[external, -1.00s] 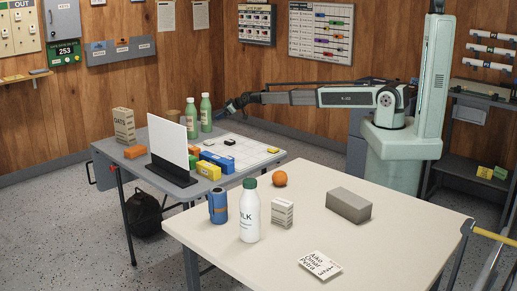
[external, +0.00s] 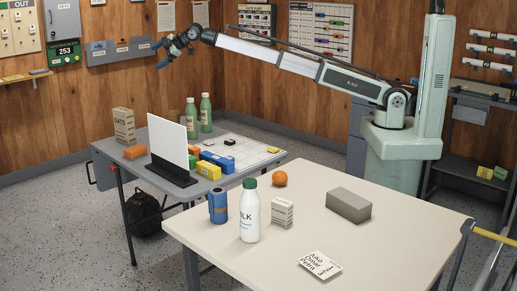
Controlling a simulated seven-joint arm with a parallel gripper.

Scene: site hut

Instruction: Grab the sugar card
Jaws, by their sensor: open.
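No card that I can read as sugar shows in the external view. A white card (external: 320,265) with dark lettering that looks like names lies flat near the front edge of the cream table. A small printed box (external: 282,212) stands beside the milk bottle; its print is too small to read. My gripper (external: 161,54) is open and empty, high in the air above the grey table, in front of the wood wall. It is far from the cream table and touches nothing.
The cream table (external: 400,235) holds the milk bottle (external: 250,215), a blue can (external: 218,206), an orange (external: 279,178) and a grey block (external: 348,205). The grey table has an upright white panel (external: 168,140), green bottles (external: 206,112), an oats box (external: 124,126) and coloured blocks.

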